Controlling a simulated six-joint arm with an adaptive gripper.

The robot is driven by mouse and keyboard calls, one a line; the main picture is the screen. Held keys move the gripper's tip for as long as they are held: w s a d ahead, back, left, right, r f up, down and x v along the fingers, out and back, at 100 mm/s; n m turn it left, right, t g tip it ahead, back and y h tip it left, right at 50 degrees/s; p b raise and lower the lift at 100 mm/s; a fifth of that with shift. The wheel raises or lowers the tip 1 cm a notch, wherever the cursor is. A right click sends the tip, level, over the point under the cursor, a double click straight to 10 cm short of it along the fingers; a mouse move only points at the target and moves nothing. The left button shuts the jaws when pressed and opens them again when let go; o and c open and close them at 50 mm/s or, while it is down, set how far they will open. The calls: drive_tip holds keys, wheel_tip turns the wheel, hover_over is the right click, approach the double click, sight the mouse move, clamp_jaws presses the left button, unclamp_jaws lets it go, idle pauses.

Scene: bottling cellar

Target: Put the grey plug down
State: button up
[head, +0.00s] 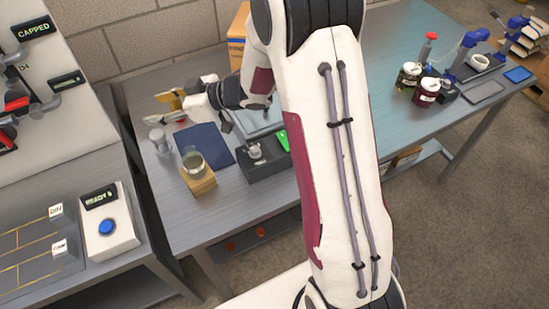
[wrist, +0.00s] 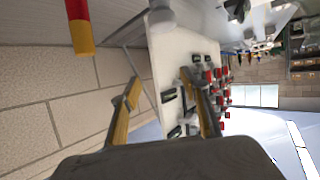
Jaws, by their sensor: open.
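My gripper (head: 176,104) is at the back left of the metal bench, pointing left, its yellow fingers apart. In the wrist view its two fingers (wrist: 158,86) are spread with nothing between them. A small pale grey, plug-like piece (head: 158,142) stands on the bench near the left edge, in front of the gripper and apart from it. Another small grey knobbed piece (head: 254,151) sits on a black block (head: 262,168). I cannot tell for certain which of these is the grey plug.
A dark blue cloth (head: 207,147) lies beside a wooden block (head: 199,182) holding a glass jar (head: 193,160). A wall (head: 140,42) stands close behind. A red-and-yellow piece (wrist: 80,28) shows at the wrist view's upper left.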

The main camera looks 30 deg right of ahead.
drive_tip(key=s+d+r+m+t+h, duration=0.25)
drive_tip(key=d+r+m+h, duration=0.25)
drive_tip(key=d+r+h, duration=0.6)
drive_tip(key=s+d+r+m, duration=0.2)
drive_tip(key=s+d+r, duration=0.1)
drive_tip(key=s+d, duration=0.3)
drive_tip(key=s+a+f+m+g, duration=0.1)
drive_tip(key=s+m+g, duration=0.1)
drive_tip(key=s, duration=1.1)
drive_tip(key=s+a+f+m+g, duration=0.1)
drive_tip(key=s+m+g, duration=0.1)
drive_tip(key=s, duration=1.2)
drive_tip(key=shift+s+a+f+g, duration=0.25)
drive_tip(key=shift+f+g, duration=0.15)
drive_tip(key=shift+g, duration=0.25)
